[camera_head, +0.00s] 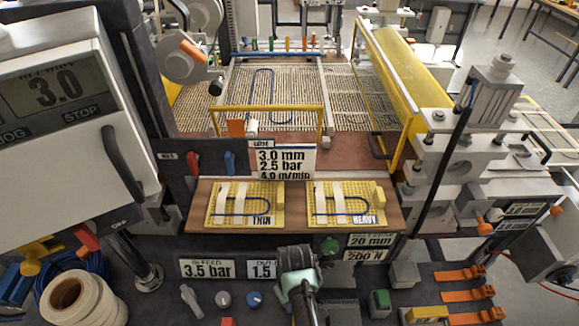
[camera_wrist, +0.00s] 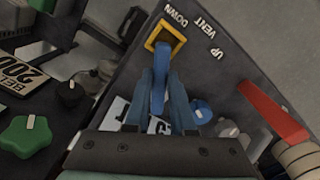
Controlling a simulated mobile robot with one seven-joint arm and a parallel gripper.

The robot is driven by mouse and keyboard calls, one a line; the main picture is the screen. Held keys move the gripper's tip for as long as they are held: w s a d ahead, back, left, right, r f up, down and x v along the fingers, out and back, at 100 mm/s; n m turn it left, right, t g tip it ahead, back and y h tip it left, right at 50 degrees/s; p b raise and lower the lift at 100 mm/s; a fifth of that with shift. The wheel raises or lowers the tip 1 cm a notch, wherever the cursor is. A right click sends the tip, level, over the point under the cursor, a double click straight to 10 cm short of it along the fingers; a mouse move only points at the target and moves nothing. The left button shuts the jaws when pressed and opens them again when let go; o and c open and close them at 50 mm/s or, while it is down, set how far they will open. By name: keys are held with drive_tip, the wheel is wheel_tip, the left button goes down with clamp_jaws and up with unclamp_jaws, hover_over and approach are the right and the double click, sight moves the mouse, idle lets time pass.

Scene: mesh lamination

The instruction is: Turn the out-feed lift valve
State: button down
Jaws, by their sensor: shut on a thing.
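The out-feed lift valve shows in the wrist view as a blue lever (camera_wrist: 160,84) with a square yellow frame (camera_wrist: 166,38) at its far end. White labels DOWN, VENT and UP stand on the dark panel (camera_wrist: 215,75) beside it; the yellow frame is closest to DOWN. My gripper (camera_wrist: 166,92) has its two blue-grey fingers on either side of the lever, shut on it. In the head view my gripper (camera_head: 298,284) is over the front panel, right of the 1.5 plate (camera_head: 262,269). The lever is hidden there behind my arm.
A blue knob (camera_wrist: 201,111), a grey knob (camera_wrist: 230,130) and a red lever (camera_wrist: 272,108) are close right of my fingers in the wrist view. A green knob (camera_wrist: 26,135) and a black knob (camera_wrist: 70,95) lie left. Behind, two yellow boards (camera_head: 246,204) rest on a brown shelf.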

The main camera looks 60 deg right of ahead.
drive_tip(key=shift+d+n, duration=0.3)
drive_tip(key=shift+n, duration=0.5)
drive_tip(key=c, duration=0.8)
unclamp_jaws()
drive_tip(key=shift+s, duration=0.1)
drive_tip(key=shift+o, duration=0.2)
drive_tip(key=shift+r, duration=0.15)
wheel_tip(320, 180, up, 13)
drive_tip(key=b, duration=0.1)
drive_tip(key=shift+s+f, duration=0.1)
drive_tip(key=shift+f, duration=0.1)
